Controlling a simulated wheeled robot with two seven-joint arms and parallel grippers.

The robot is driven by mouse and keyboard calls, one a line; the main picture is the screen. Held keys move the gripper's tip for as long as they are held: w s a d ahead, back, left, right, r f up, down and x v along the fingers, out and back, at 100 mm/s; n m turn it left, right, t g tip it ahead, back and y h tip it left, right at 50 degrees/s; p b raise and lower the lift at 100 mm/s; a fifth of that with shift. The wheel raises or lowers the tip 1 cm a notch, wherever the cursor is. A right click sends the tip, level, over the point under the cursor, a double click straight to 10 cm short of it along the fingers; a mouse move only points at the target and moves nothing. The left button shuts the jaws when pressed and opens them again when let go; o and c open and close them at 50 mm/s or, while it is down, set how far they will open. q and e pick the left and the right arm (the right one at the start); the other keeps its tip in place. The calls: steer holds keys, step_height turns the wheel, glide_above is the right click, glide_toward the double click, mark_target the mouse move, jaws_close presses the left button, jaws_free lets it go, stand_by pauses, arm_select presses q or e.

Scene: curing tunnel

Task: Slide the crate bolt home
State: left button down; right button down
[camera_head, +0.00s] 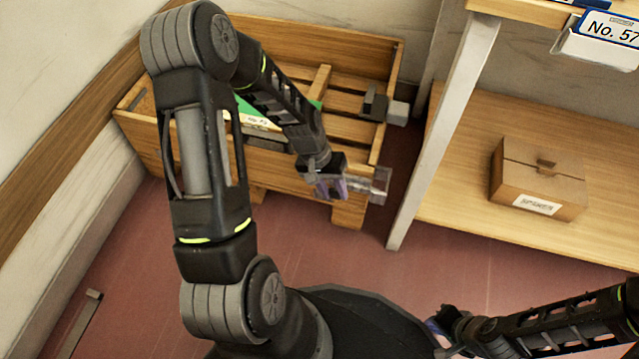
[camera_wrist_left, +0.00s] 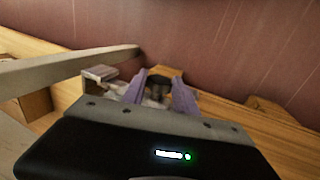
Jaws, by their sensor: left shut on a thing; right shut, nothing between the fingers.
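The wooden crate (camera_head: 145,150) stands on the floor against the back wall. A grey metal bolt assembly (camera_head: 381,184) sits at its front right corner, beside my left fingertips. My left gripper (camera_head: 330,188) is at the crate's front face with its purple fingers shut on a small grey part, which looks like the bolt's handle. In the left wrist view the fingers (camera_wrist_left: 158,92) flank this part, and a grey block (camera_wrist_left: 99,73) shows to the left. How far the bolt reaches is unclear. My right gripper (camera_head: 441,326) is shut and empty at the lower right, partly hidden.
A second grey fitting (camera_head: 384,107) is on the crate's right side. A shelf unit with a pale upright post (camera_head: 445,135) stands close to the crate's right. A cardboard box (camera_head: 538,180) lies on its lower shelf. The red floor (camera_head: 330,250) in front is clear.

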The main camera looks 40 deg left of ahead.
arm_select(q)
steer(key=shift+w+d, duration=0.2)
steer(key=shift+d, duration=0.35)
steer(key=c, duration=1)
jaws_free()
steer(key=shift+o, duration=0.2)
steer(key=shift+r, duration=0.1)
steer(key=p+v, duration=0.3)
steer(key=v, duration=0.4)
steer(key=shift+a+r, duration=0.1)
steer(key=shift+r, duration=0.15)
steer(key=shift+s, duration=0.1)
